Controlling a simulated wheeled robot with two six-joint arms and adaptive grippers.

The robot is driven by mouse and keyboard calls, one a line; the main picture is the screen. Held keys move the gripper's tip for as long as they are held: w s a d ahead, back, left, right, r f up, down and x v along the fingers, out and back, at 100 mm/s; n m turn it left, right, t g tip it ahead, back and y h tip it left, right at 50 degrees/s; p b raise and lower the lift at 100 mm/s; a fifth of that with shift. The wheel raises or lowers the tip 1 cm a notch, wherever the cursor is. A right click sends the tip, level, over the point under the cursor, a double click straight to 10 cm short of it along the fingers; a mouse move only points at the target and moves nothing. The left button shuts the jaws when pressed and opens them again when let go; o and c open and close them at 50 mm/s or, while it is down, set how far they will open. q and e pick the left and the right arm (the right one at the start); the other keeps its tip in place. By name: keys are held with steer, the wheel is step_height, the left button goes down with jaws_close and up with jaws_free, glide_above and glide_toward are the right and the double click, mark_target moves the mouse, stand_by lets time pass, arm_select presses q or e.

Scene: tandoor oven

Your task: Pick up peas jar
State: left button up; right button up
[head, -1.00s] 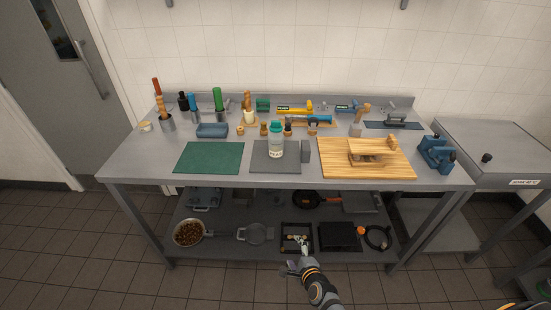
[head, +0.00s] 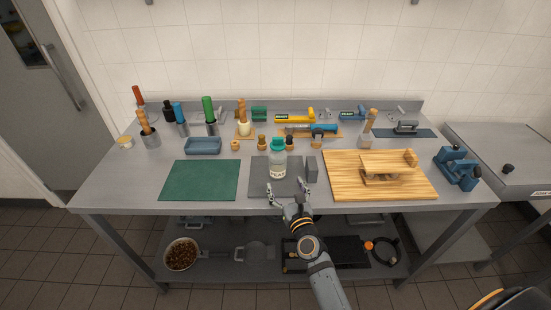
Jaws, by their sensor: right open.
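A clear jar with a teal-green lid and a pale label, likely the peas jar (head: 278,166), stands upright on a dark grey mat (head: 260,190) near the front middle of the table. Its contents are too small to make out. My right gripper (head: 289,190) is open and empty at the table's front edge, in front of the jar and slightly to its right. The fingers are spread and point toward the jar, apart from it. My left gripper is not in view.
A wooden board (head: 340,184) lies to the right, a green mat (head: 200,181) to the left. Small bottles and tools line the back. The shelf below holds a bowl (head: 181,254) and pans.

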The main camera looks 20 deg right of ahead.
mark_target(280, 170)
steer(key=w, duration=0.4)
steer(key=shift+r+p, duration=0.2)
steer(key=shift+p, duration=0.15)
steer(key=shift+w+d+r, duration=0.1)
steer(key=shift+w, duration=0.65)
steer(key=w, duration=0.4)
steer(key=shift+d+r, duration=0.1)
steer(key=shift+w, duration=0.3)
steer(key=shift+s, duration=0.15)
steer(key=shift+c, duration=1.9)
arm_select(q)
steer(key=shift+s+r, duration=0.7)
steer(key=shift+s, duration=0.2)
arm_select(e)
steer(key=c, duration=1.1)
arm_select(q)
steer(key=shift+p, duration=0.3)
arm_select(e)
steer(key=shift+o, duration=0.2)
steer(key=shift+r, duration=0.1)
